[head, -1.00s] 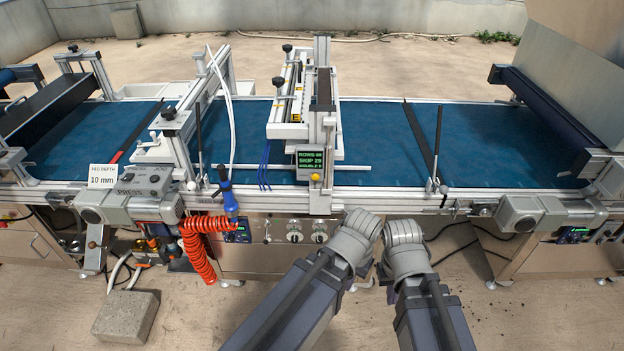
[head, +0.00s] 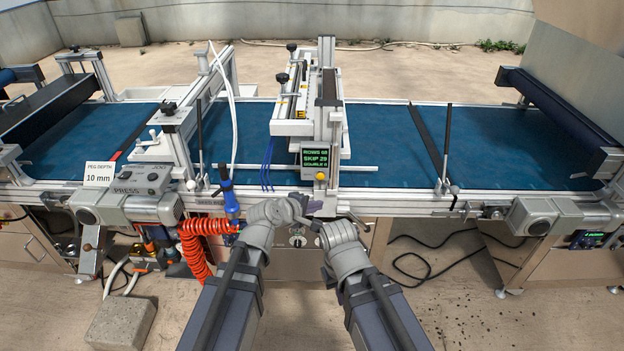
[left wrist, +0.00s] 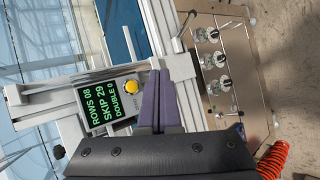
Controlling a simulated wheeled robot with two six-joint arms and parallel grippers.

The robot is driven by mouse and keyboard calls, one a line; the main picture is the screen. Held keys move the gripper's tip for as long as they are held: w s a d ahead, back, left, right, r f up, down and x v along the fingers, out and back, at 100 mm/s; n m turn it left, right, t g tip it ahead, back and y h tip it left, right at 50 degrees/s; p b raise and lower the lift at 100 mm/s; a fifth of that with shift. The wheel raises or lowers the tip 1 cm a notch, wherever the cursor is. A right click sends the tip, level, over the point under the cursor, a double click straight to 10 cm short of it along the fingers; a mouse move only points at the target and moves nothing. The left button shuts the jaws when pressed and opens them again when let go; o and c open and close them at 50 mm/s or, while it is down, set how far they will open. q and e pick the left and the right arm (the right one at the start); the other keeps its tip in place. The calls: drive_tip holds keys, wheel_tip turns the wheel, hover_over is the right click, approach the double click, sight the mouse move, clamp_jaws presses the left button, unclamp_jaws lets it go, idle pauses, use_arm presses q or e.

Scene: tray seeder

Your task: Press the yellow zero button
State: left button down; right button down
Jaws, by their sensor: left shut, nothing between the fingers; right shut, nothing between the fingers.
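The yellow zero button (head: 320,177) is a small round knob below the green-lettered counter display (head: 314,157) on the grey post at the conveyor's front edge. In the left wrist view the button (left wrist: 131,87) is beside the display (left wrist: 105,103), which reads ROWS 08, SKIP 29, DOUBLE 0. My left gripper (head: 312,200) is shut and empty, just below the button in the head view. Its shut fingers (left wrist: 158,73) are right of the button in the wrist view, apart from it in the picture. My right gripper (head: 314,226) is lower, its fingertips partly hard to make out.
The post and seeding head (head: 328,110) rise behind the button over the blue belt (head: 400,130). A blue nozzle with an orange coiled hose (head: 196,255) hangs at left. A panel with knobs (left wrist: 210,60) lies below the rail.

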sight(320, 176)
use_arm(q)
drive_tip(key=shift+w, duration=0.2)
drive_tip(key=w, duration=0.8)
drive_tip(key=shift+w, duration=0.2)
drive_tip(key=shift+w, duration=0.1)
idle(2.0)
drive_tip(key=shift+w, duration=0.35)
drive_tip(key=shift+w, duration=0.5)
idle(0.8)
drive_tip(key=shift+s, duration=0.95)
